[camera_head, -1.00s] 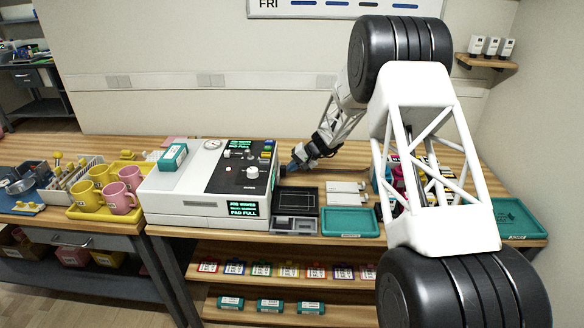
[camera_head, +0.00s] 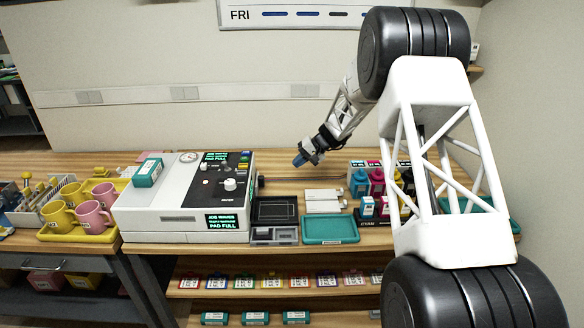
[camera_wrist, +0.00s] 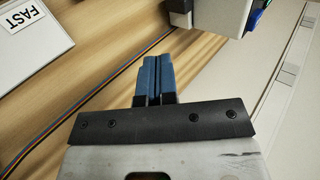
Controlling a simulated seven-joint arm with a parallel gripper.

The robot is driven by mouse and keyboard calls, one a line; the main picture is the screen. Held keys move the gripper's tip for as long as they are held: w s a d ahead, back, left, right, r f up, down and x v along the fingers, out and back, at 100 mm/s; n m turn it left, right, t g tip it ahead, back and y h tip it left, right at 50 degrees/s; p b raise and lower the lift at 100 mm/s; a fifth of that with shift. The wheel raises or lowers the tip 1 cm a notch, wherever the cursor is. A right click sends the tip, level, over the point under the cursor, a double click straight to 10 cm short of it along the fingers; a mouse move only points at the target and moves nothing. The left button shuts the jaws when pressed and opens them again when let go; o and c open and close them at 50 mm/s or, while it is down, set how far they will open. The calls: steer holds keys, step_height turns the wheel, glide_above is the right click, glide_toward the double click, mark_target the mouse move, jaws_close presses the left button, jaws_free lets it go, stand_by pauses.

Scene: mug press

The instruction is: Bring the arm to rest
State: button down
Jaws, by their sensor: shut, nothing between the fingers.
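My gripper (camera_head: 299,160) has blue fingers and hangs in the air above the back of the wooden bench, just right of the white press machine. In the wrist view its two blue fingers (camera_wrist: 158,80) lie side by side, shut with nothing between them. My arm reaches in from the right side of the head view. The white press (camera_head: 150,205) has a dark control panel (camera_head: 222,180) with green displays; one reads "PAD FULL".
A yellow tray (camera_head: 75,237) of pink and yellow mugs stands left of the press. A black tray (camera_head: 274,211), a teal tray (camera_head: 330,229) and ink bottles (camera_head: 361,183) stand right of it. A cable (camera_wrist: 60,112) runs along the bench. Shelves below hold tags.

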steer(key=shift+d+r, duration=0.1)
steer(key=shift+d, duration=0.05)
stand_by(0.3)
steer(key=s+d+r+h, duration=0.25)
steer(key=s+r, duration=0.75)
steer(key=s, duration=0.5)
steer(key=s+d+r+h, duration=0.2)
steer(key=s+d+r, duration=0.1)
steer(key=s+r, duration=0.9)
steer(key=s+d+f+t+h, duration=0.1)
steer(key=s+d+h, duration=0.1)
steer(key=s, duration=1.6)
steer(key=s+d+f+t+h, duration=0.1)
steer(key=s+d+h, duration=0.2)
steer(key=s, duration=1.5)
steer(key=shift+s+d+t, duration=0.3)
steer(key=shift+d, duration=0.8)
